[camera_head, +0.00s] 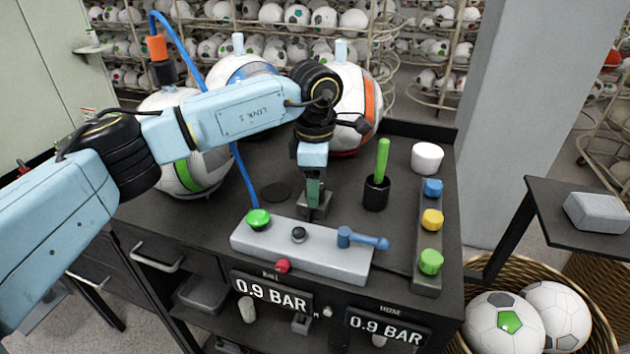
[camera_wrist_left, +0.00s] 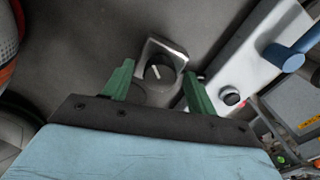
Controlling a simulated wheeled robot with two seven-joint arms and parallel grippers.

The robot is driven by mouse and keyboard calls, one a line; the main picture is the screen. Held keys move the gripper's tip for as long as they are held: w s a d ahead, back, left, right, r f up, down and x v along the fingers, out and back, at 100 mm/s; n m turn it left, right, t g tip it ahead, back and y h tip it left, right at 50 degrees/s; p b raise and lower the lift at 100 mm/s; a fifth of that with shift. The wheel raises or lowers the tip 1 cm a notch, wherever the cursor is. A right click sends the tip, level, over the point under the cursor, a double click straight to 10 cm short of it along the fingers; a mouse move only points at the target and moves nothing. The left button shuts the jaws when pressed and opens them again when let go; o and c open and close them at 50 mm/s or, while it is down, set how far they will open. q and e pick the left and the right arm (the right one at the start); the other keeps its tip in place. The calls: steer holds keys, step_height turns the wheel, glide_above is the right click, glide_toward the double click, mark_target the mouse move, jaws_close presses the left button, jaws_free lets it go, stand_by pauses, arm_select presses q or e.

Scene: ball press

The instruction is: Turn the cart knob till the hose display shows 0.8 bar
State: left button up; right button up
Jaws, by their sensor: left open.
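The dark round knob (camera_wrist_left: 160,73) with a white pointer line sits in a grey metal bracket on the cart top. It lies ahead of and between my left gripper's green fingers in the left wrist view. My left gripper (camera_head: 314,194) points down over this bracket in the head view and largely hides the knob. Its fingers are apart, with nothing clearly held; I cannot tell whether they touch the knob. The hose display (camera_head: 387,328) on the cart front reads 0.9 BAR. The ball display (camera_head: 271,291) also reads 0.9 BAR. My right gripper is not in view.
A grey block (camera_head: 300,262) with a green button, black knob, red knob and blue lever lies in front. A black cup (camera_head: 376,193) with a green stick and a strip of coloured buttons (camera_head: 427,275) stand right. Soccer balls and a blue hose (camera_head: 240,175) are behind and left.

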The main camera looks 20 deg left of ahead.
arm_select(q)
steer(key=shift+c, duration=0.7)
steer(key=c, duration=0.8)
steer(key=shift+c, duration=0.2)
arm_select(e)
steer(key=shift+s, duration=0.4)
arm_select(q)
steer(key=shift+n, duration=0.3)
steer(key=shift+r+n, duration=0.1)
steer(key=shift+n, duration=2.5)
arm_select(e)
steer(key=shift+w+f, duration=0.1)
arm_select(q)
steer(key=o, duration=1)
